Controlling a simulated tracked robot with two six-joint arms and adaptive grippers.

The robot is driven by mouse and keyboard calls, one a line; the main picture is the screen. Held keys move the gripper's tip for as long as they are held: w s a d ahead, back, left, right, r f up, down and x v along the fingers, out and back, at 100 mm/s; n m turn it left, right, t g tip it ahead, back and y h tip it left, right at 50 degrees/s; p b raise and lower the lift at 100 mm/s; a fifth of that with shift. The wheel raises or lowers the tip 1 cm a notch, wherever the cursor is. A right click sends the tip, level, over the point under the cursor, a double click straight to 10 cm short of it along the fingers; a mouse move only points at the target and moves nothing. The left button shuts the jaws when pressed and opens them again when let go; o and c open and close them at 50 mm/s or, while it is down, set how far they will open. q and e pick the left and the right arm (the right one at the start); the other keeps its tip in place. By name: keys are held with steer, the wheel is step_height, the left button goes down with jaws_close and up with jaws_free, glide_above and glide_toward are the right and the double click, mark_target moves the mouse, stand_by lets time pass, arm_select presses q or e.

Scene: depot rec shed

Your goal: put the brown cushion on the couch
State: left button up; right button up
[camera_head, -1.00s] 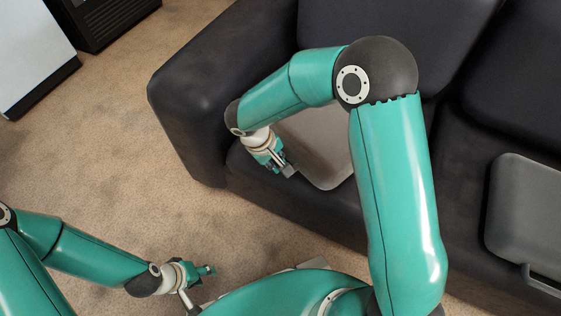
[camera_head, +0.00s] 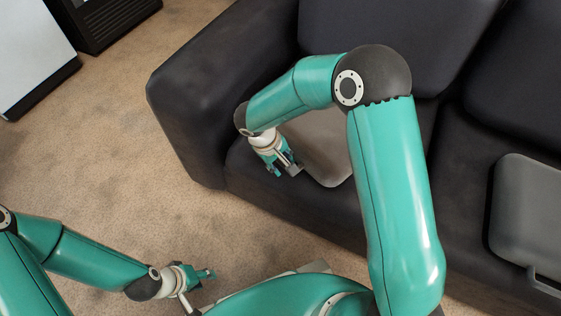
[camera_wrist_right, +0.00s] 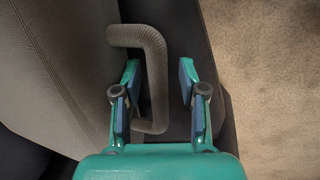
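The brown cushion (camera_head: 318,143) lies on the left seat of the dark couch (camera_head: 250,190), partly hidden behind my right arm. In the right wrist view the cushion (camera_wrist_right: 60,75) fills the left side, and its brown loop handle (camera_wrist_right: 156,75) sticks out. My right gripper (camera_head: 284,170) is at the cushion's near left edge. In the wrist view its fingers (camera_wrist_right: 160,88) are spread, with the handle's bar between them and a gap on the right side. My left gripper (camera_head: 207,283) is low at the left, over the floor, away from the couch; its fingers are too small to judge.
A grey cushion-like case (camera_head: 528,215) with a handle lies on the couch's right seat. The couch arm (camera_head: 195,100) rises left of the brown cushion. A white cabinet (camera_head: 35,50) and a black crate-like unit (camera_head: 110,20) stand at top left. Carpet between is clear.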

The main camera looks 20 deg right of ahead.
steer(key=shift+r, duration=0.1)
steer(key=p+v, duration=0.4)
steer(key=v, duration=0.7)
steer(key=s+a+f+m+y, duration=0.2)
steer(key=s+f+m+y, duration=0.3)
steer(key=s+f, duration=1.3)
step_height(320, 180, down, 2)
steer(key=y, duration=0.2)
steer(key=shift+a+f+m+t+y, duration=0.2)
steer(key=shift+f+m+t+y, duration=0.05)
steer(key=shift+m+t+y, duration=0.05)
step_height(320, 180, up, 28)
steer(key=p, duration=2.7)
steer(key=shift+f, duration=0.25)
